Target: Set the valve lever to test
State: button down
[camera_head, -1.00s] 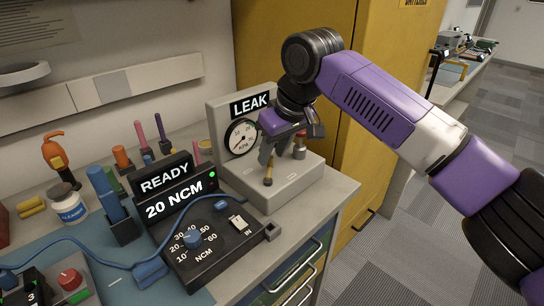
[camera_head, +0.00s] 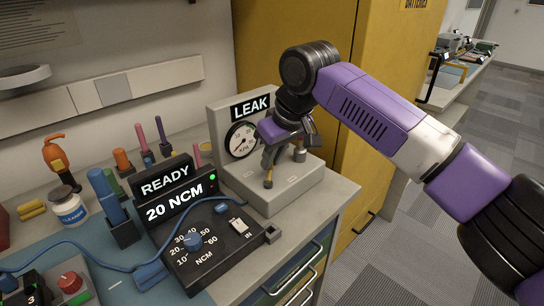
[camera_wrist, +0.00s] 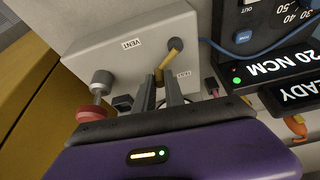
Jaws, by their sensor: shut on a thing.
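The leak tester (camera_head: 290,190) is a grey box with a back panel marked LEAK and a round kPa gauge (camera_head: 241,139). Its valve lever (camera_head: 268,182) is a thin brass-yellow bar; in the wrist view the lever (camera_wrist: 175,48) slants up and right from between my fingers, between the VENT label (camera_wrist: 131,44) and the TEST label (camera_wrist: 183,74). My gripper (camera_head: 271,160) is above the box, and in the wrist view my gripper (camera_wrist: 168,88) is shut on the lever. The fingers hide part of the lever, so its exact setting is unclear.
A red-topped fitting (camera_wrist: 98,95) stands on the box beside my gripper. The torque tester (camera_head: 200,240), reading READY and 20 NCM, with a blue cable, sits close on the left. A yellow cabinet (camera_head: 365,100) stands behind and right. The bench edge is near on the right.

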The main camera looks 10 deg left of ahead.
jog(key=shift+a+r+p, duration=0.1)
jog(key=shift+r+p, duration=0.05)
jog(key=shift+p, duration=0.2)
jog(key=shift+s+a+r+n+p, duration=0.15)
jog(key=shift+n+p, duration=0.45)
jog(key=shift+p, duration=0.6)
jog(key=n+p, duration=0.1)
jog(key=p, duration=0.1)
jog(key=n+g+p, duration=0.1)
jog(key=shift+a+y+p, duration=0.3)
jog(key=shift+a+p, duration=0.05)
jog(key=shift+a, duration=0.05)
jog(key=shift+s+a+f+n+g+p, duration=0.15)
jog(key=shift+a+n+g+p, duration=0.1)
jog(key=shift+n+p, duration=0.3)
jog(key=shift+a+f+n+g+p, duration=0.15)
jog(key=shift+n+g+p, duration=0.15)
jog(key=shift+n, duration=0.35)
jog(key=shift+s+a+n+g+p, duration=0.1)
jog(key=shift+a+n+g+p, duration=0.1)
jog(key=shift+n, duration=0.35)
jog(key=shift+s+a+n+g+p, duration=0.1)
jog(key=shift+n+g, duration=0.05)
jog(key=shift+n, duration=0.4)
jog(key=shift+f, duration=0.1)
jog(key=c, duration=1.4)
grip_release()
